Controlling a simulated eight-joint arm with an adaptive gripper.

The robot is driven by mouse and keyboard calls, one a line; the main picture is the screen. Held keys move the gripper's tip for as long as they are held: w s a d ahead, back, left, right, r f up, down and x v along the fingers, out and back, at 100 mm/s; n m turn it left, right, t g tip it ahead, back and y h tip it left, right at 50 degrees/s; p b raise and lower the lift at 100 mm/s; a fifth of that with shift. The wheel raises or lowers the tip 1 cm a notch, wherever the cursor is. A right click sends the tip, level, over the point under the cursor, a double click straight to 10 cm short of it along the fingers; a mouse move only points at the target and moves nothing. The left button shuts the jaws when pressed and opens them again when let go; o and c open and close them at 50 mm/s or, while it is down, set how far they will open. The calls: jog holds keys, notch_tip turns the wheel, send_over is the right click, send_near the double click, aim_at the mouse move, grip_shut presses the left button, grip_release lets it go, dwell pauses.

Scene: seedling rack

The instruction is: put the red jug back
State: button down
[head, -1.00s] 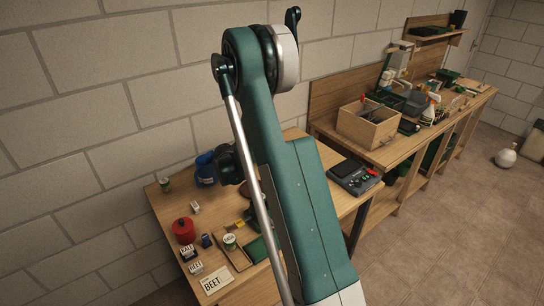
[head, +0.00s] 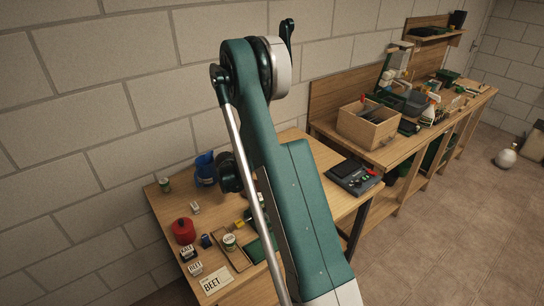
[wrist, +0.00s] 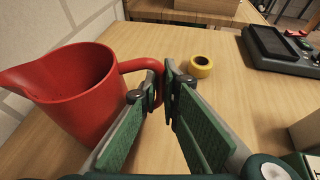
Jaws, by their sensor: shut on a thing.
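The red jug (wrist: 85,85) fills the left of the wrist view, upright, with its spout to the left and its handle to the right. My gripper (wrist: 163,78) is shut on the jug's handle (wrist: 140,65). The jug's base is mostly out of view, so I cannot tell whether it touches the table (wrist: 150,35). In the head view my arm hides the jug and my gripper's fingers.
A yellow tape roll (wrist: 200,67) lies right of my gripper, with a dark scale-like device (wrist: 280,50) beyond.

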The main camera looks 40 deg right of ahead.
jog(key=shift+f, duration=0.15)
jog(key=c, duration=2.6)
grip_release()
jog(key=shift+r, duration=0.2)
jog(key=v, duration=1.2)
jog(key=shift+p, duration=0.35)
jog(key=shift+r, duration=0.15)
